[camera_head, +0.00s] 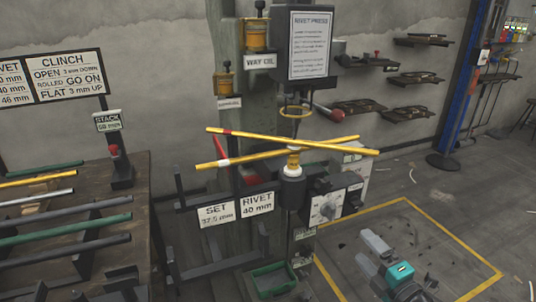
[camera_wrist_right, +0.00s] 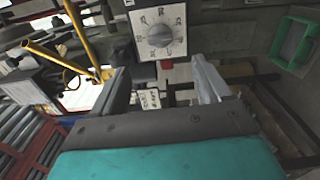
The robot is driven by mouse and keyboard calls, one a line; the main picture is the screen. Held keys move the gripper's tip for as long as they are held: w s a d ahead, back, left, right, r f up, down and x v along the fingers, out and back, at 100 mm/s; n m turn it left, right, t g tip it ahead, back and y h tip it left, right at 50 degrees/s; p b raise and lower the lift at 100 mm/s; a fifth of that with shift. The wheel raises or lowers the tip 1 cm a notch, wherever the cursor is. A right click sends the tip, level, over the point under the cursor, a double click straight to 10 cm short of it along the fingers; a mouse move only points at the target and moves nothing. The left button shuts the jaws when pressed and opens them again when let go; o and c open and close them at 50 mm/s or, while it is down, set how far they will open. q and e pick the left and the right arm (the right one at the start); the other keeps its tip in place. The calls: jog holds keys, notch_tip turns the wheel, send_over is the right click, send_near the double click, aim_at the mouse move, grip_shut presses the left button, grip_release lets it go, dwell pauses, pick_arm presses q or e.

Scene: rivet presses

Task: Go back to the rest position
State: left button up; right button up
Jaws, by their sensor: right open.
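My right gripper (camera_head: 369,254) is at the lower right of the head view, low in front of the press and over the floor. It is open and empty, apart from the press and the rods. In the right wrist view my right gripper (camera_wrist_right: 163,85) shows its two fingers spread, with nothing held between them. The rivet press (camera_head: 292,190) stands mid-view. Two yellow rods with coloured bands cross at its head: an upper rod (camera_head: 250,134) and a lower rod (camera_head: 245,158). They also show at the upper left of the wrist view (camera_wrist_right: 55,58). My left gripper is not in view.
A rack (camera_head: 70,215) with several coloured rods stands at left. A dial box (camera_head: 327,207) and a green tray (camera_head: 272,280) are on the press. A yellow line (camera_head: 455,238) marks the floor around my right arm. Wall shelves (camera_head: 405,110) hang behind; the right floor is mostly clear.

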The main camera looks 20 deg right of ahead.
pick_arm(q)
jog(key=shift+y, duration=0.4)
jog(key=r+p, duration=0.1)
jog(key=p, duration=0.1)
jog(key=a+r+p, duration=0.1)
jog(key=p, duration=0.1)
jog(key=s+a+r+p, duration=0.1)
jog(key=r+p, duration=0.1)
jog(key=p, duration=0.1)
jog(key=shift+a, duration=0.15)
pick_arm(e)
jog(key=s+a+f+m+g, duration=0.2)
jog(key=s+a+m+g, duration=0.1)
jog(key=s+a+m, duration=0.3)
jog(key=s+a+f+m+g+y, duration=0.1)
jog(key=s+a+m+g, duration=0.3)
jog(key=a+m, duration=0.6)
jog(key=s+a+f, duration=0.1)
jog(key=s+a, duration=0.1)
jog(key=shift+s+a+f+m, duration=0.2)
jog(key=shift+s+a+m, duration=0.2)
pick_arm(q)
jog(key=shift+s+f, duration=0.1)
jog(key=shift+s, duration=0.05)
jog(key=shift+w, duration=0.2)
